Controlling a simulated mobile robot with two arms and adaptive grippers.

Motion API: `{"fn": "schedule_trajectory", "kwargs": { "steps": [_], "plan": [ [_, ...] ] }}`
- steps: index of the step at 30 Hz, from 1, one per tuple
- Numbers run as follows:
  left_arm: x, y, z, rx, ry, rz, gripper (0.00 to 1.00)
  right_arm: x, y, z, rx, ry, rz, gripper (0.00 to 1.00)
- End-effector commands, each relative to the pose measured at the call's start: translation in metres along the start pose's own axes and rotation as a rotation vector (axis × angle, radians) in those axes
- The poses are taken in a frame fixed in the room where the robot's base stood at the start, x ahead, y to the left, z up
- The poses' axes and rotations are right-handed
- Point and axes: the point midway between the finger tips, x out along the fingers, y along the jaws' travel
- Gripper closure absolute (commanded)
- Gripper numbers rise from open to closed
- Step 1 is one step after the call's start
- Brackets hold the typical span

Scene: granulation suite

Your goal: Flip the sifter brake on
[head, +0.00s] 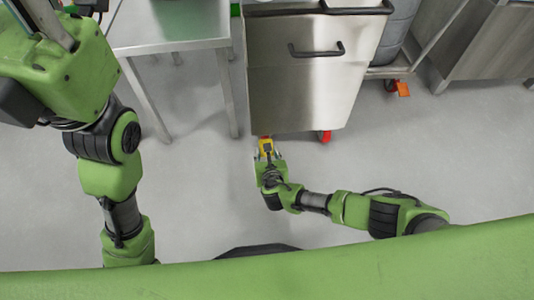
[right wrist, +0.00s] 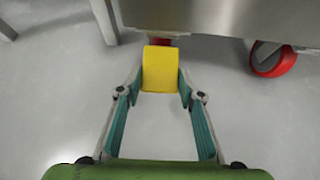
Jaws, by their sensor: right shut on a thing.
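The steel drawer cabinet (head: 300,95), which may be the sifter, stands on casters at the top centre of the head view. A yellow brake pedal (right wrist: 160,68) sticks out from under its lower left corner, in front of a red caster (right wrist: 160,41). My right gripper (right wrist: 161,88) is shut on the yellow pedal, one finger on each side; in the head view the pedal (head: 265,145) is small at the fingertips.
A steel table (head: 170,45) stands left of the cabinet, with a leg close to its left side. The cabinet's other red caster (right wrist: 272,59) is to the right. A cart with an orange caster brake (head: 402,88) stands farther right. The floor in front is clear.

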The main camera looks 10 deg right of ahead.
Motion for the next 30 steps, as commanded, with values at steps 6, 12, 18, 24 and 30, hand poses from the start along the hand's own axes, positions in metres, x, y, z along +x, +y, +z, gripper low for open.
{"fn": "schedule_trajectory", "kwargs": {
  "steps": [6,12,18,24,30],
  "plan": [
    [0.000,0.000,0.000,0.000,0.000,0.000,0.60,0.000,-0.001,-0.001,-0.001,0.001,-0.001,0.87],
    [0.000,0.000,0.000,0.000,0.000,0.000,0.60,0.000,-0.001,-0.001,-0.001,0.002,-0.001,0.49],
    [0.000,0.000,0.000,-0.001,0.000,0.000,0.60,0.000,0.000,-0.001,-0.001,0.001,-0.001,0.49],
    [0.000,-0.001,-0.001,0.000,0.002,-0.002,0.60,-0.004,0.000,-0.001,0.000,0.001,0.000,0.49],
    [0.000,0.000,-0.001,0.000,0.001,-0.001,0.60,-0.022,0.000,-0.002,0.001,0.002,0.001,0.49]
  ]
}}
